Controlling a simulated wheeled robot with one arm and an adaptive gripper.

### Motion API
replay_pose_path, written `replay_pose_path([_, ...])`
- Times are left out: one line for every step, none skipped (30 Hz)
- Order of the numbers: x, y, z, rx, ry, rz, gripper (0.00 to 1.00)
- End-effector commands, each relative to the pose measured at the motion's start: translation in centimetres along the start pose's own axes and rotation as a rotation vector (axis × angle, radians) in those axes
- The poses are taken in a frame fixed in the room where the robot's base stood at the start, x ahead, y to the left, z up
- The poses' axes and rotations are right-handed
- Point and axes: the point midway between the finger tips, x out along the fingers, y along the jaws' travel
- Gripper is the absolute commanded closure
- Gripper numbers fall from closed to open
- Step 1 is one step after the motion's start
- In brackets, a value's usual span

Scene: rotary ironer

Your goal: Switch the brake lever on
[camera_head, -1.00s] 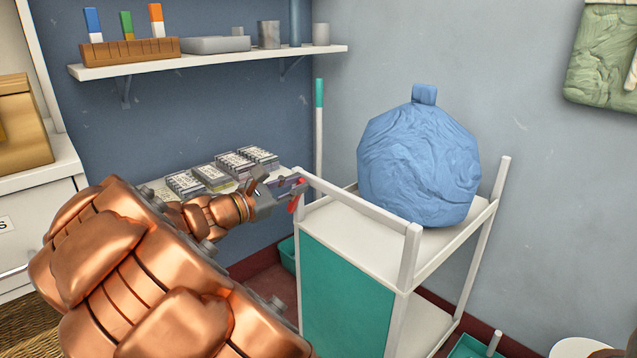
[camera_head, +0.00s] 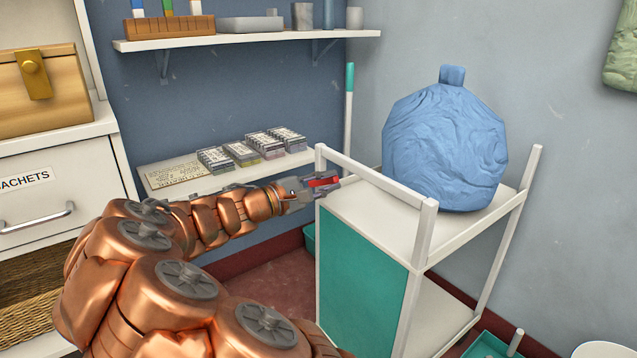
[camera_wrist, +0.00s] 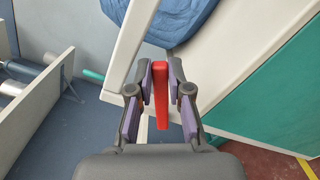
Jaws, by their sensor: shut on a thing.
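The red brake lever (camera_head: 324,182) is beside the left corner post of the white trolley (camera_head: 424,238). In the head view it lies nearly level. In the wrist view the lever (camera_wrist: 160,98) runs between the two fingers. My gripper (camera_head: 327,185) is shut on the lever, its purple-grey pads on both sides of it in the wrist view (camera_wrist: 161,76). The lever's pivot is hidden.
A blue bag (camera_head: 445,150) sits on the trolley top, with a teal panel (camera_head: 365,270) below. A low shelf (camera_head: 180,172) with several small packs is behind my arm. A white drawer cabinet (camera_head: 60,185) stands left. A wall shelf (camera_head: 235,40) hangs above.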

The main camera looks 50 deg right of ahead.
Motion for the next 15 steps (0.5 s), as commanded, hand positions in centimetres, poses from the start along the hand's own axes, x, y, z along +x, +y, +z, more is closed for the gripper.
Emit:
replay_pose_path([0.12,-0.1,0.1,0.005,-0.004,-0.002,1.0])
replay_pose_path([0.17,-0.13,0.12,0.007,-0.004,-0.003,1.0])
replay_pose_path([0.22,-0.16,0.15,0.008,-0.005,-0.004,1.0])
replay_pose_path([0.24,-0.17,0.16,0.009,-0.006,-0.004,1.0])
replay_pose_path([0.26,-0.17,0.17,0.009,-0.006,-0.004,1.0])
replay_pose_path([0.28,-0.19,0.17,0.009,-0.006,-0.005,1.0])
replay_pose_path([0.29,-0.2,0.18,0.009,-0.007,-0.005,1.0])
replay_pose_path([0.3,-0.2,0.18,0.009,-0.007,-0.005,1.0])
replay_pose_path([0.32,-0.21,0.18,0.009,-0.007,-0.005,1.0])
replay_pose_path([0.33,-0.22,0.18,0.009,-0.007,-0.006,1.0])
replay_pose_path([0.34,-0.22,0.19,0.009,-0.007,-0.006,1.0])
replay_pose_path([0.35,-0.23,0.19,0.009,-0.008,-0.006,1.0])
replay_pose_path([0.37,-0.24,0.2,0.008,-0.008,-0.006,0.81])
replay_pose_path([0.37,-0.25,0.2,0.008,-0.008,-0.006,0.78])
replay_pose_path([0.38,-0.25,0.2,0.008,-0.008,-0.006,0.74])
